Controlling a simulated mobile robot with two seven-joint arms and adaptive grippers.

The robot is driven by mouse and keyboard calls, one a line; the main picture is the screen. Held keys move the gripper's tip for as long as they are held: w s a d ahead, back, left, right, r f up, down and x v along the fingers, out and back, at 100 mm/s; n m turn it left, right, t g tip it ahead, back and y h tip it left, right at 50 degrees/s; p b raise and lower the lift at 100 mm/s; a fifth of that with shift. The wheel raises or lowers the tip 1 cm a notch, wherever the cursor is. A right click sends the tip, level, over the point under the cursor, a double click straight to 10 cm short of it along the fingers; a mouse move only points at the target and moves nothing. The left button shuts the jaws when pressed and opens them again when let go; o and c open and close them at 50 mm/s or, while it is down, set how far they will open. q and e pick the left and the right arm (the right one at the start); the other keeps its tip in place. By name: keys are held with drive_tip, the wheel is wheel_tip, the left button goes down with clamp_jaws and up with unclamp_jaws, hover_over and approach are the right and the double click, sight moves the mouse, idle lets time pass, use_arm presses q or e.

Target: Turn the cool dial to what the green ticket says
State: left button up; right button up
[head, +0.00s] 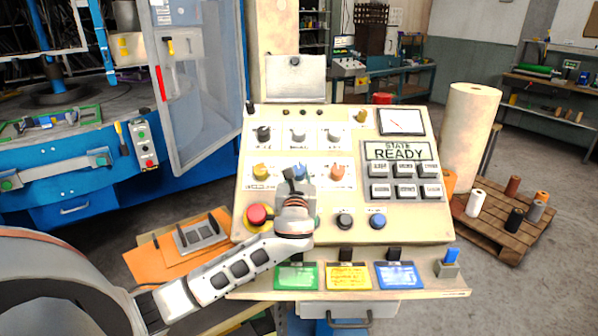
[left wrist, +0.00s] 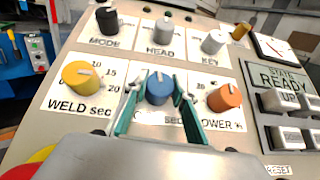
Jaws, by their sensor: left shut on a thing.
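The blue dial (left wrist: 159,86) sits in the middle of the lower dial row, between the yellow WELD dial (left wrist: 82,78) and the orange POWER dial (left wrist: 224,97). My left gripper (left wrist: 158,99) is shut on the blue dial, one teal finger on each side. Its label is mostly hidden by the fingers; only "sec" shows. In the head view my left gripper (head: 292,178) covers part of the blue dial (head: 300,171). The green ticket (head: 296,276) stands at the left of the panel's front ledge; its writing is too small to read. My right gripper is not in view.
A red button (head: 257,215) is close left of my arm. Black and blue knobs (head: 377,221) lie to its right. Yellow (head: 348,276) and blue (head: 399,275) tickets stand beside the green one. The display (head: 400,151) reads STATE READY.

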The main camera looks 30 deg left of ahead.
use_arm(q)
drive_tip(key=n+g+y, duration=0.2)
drive_tip(key=n+g, duration=0.1)
drive_tip(key=n, duration=0.1)
drive_tip(key=n+g+y, duration=0.3)
drive_tip(key=n, duration=0.1)
drive_tip(key=shift+d+n, duration=0.1)
drive_tip(key=shift+n, duration=0.2)
drive_tip(key=shift+y, duration=0.3)
drive_tip(key=o, duration=1.1)
drive_tip(key=v, duration=1.2)
drive_tip(key=shift+w+r, duration=0.1)
